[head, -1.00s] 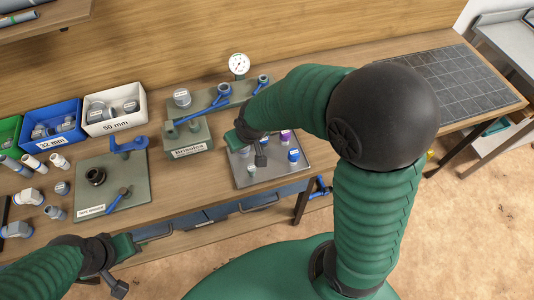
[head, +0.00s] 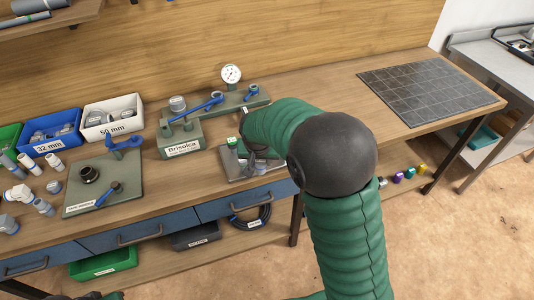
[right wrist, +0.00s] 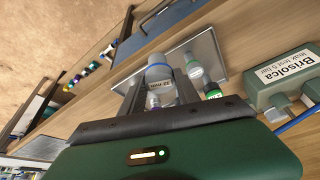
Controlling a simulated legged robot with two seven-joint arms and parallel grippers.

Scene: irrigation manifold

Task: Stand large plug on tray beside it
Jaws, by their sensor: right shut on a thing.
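The large plug (right wrist: 160,72), a grey cylinder with a blue ring and a printed label, shows between the fingers of my right gripper (right wrist: 156,92) in the right wrist view. The gripper is shut on it, over the metal tray (right wrist: 209,48). I cannot tell whether the plug touches the tray. A smaller labelled plug (right wrist: 194,70) and a green-and-black plug (right wrist: 212,93) stand on the tray beside it. In the head view my right gripper (head: 258,155) is low over the tray (head: 233,170), and my arm hides much of it. Only a sliver of my left gripper shows at the bottom edge.
The Brisolca block (head: 182,143) stands left of the tray, with a gauge (head: 231,75) and blue-handled valve behind. A green plate (head: 104,186) with a black fitting is further left, near bins (head: 112,118). The bench right of my arm is clear up to a dark grid mat (head: 432,86).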

